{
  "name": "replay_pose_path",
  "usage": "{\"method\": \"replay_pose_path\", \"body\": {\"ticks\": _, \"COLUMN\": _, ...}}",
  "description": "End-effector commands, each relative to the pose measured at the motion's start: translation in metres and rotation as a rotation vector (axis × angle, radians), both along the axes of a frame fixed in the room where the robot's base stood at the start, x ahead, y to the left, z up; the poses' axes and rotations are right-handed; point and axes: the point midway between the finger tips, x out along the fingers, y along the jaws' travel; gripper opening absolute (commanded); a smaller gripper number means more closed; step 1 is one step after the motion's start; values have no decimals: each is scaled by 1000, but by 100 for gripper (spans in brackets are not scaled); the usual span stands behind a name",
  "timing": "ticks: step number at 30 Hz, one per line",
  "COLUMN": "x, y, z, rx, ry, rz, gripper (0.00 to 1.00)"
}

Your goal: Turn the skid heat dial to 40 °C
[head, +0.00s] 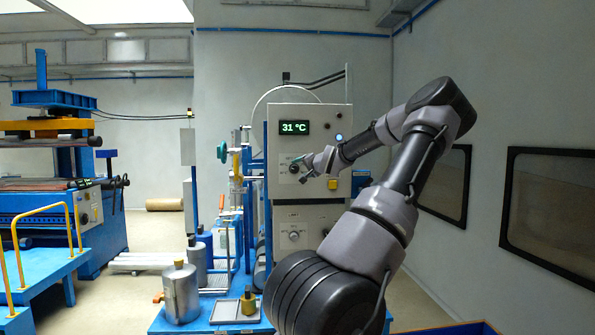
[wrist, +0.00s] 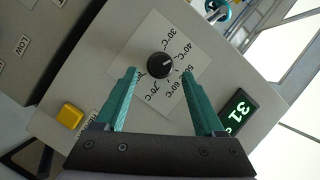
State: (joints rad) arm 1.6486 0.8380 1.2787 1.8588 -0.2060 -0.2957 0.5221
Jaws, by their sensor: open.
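The skid heat dial is a black round knob (wrist: 160,65) on a pale square plate in the wrist view. Around it are printed marks from 30 °C to 70 °C. A small light mark on the knob faces the 40–50 °C side, but its exact setting is too small to tell. The dial (head: 294,169) also shows on the grey panel in the head view. My gripper (wrist: 159,76) is open, with a teal finger on either side of the dial and apart from it. In the head view my gripper (head: 302,171) is at the panel.
A green display (head: 294,127) on the panel reads 31 °C. A yellow button (wrist: 69,115) is on the panel near the dial. Below stands a lower panel (head: 295,236) with another knob. A metal canister (head: 181,293) and a tray (head: 222,312) sit at the front.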

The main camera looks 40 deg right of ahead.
Motion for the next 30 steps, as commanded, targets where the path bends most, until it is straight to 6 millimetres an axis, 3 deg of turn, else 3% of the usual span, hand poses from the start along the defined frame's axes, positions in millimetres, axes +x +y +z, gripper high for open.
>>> {"method": "replay_pose_path", "body": {"ticks": 6, "x": -42, "y": 6, "z": 8, "rx": -1, "ry": 0, "rz": -4, "gripper": 71}}
{"method": "replay_pose_path", "body": {"ticks": 12, "x": -63, "y": 12, "z": 12, "rx": 0, "ry": 0, "rz": -1, "gripper": 71}}
{"method": "replay_pose_path", "body": {"ticks": 30, "x": -68, "y": 13, "z": 14, "rx": 0, "ry": 0, "rz": -1, "gripper": 71}}
